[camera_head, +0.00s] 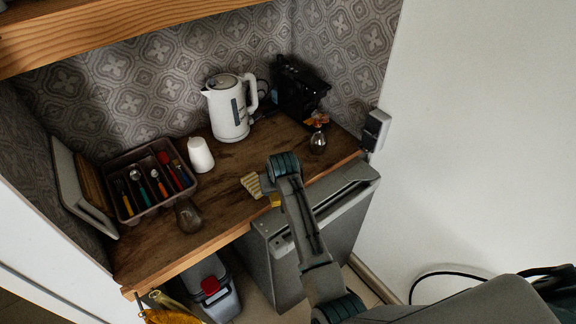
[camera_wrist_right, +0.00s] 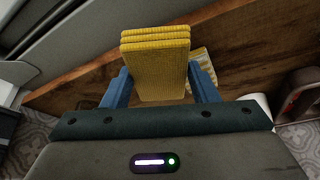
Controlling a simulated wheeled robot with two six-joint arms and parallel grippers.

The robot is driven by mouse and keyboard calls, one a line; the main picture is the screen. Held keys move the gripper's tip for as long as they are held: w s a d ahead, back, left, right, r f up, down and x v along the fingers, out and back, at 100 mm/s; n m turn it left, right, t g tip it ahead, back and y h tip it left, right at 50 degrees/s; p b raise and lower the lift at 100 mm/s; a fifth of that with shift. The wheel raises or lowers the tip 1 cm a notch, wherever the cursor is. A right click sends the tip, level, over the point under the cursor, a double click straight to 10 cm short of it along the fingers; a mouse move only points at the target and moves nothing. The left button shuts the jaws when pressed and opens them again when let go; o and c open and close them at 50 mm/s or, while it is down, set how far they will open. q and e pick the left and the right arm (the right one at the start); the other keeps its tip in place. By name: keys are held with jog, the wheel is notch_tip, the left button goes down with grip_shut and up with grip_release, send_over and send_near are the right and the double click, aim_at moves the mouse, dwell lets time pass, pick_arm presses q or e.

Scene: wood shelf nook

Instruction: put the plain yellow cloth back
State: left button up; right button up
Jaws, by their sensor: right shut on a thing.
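My right gripper (camera_wrist_right: 160,88) is shut on a folded plain yellow cloth (camera_wrist_right: 156,68), its layers stacked between the two blue fingers. In the head view my right arm reaches up over the front of the wooden counter, and only a small yellow bit of the held cloth (camera_head: 275,200) shows beside the wrist, near the counter's front edge. A second cloth, pale yellow with a pattern (camera_head: 251,185), lies on the counter just left of my wrist; it shows partly behind the held cloth in the wrist view (camera_wrist_right: 206,66). My left gripper is not in view.
On the counter (camera_head: 225,205) stand a white kettle (camera_head: 229,108), a white cup (camera_head: 201,155), a cutlery tray (camera_head: 128,170), a brown glass (camera_head: 188,215) and a black machine (camera_head: 298,92). A yellow-brown cloth (camera_head: 172,316) hangs below the left front edge. A grey cabinet (camera_head: 275,260) stands below.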

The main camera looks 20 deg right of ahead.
jog(key=shift+f, duration=0.1)
jog(key=w+d, duration=0.1)
jog(key=w, duration=0.2)
jog(key=w+d, duration=0.2)
jog(key=w+d+f, duration=0.1)
jog(key=w+d, duration=0.1)
jog(key=w, duration=0.1)
jog(key=shift+w+f, duration=0.1)
jog(key=shift+w, duration=0.25)
jog(key=w+b, duration=0.1)
jog(key=w+d+b, duration=0.1)
jog(key=b, duration=0.1)
jog(key=w+d+f+b, duration=0.1)
jog(key=shift+w, duration=0.4)
jog(key=shift+w+d+r+b, duration=0.1)
jog(key=shift+w+d+b, duration=0.1)
jog(key=shift+w+b, duration=0.4)
notch_tip(320, 180, down, 3)
jog(key=b, duration=0.4)
jog(key=shift+f, duration=0.2)
jog(key=shift+s+r, duration=0.1)
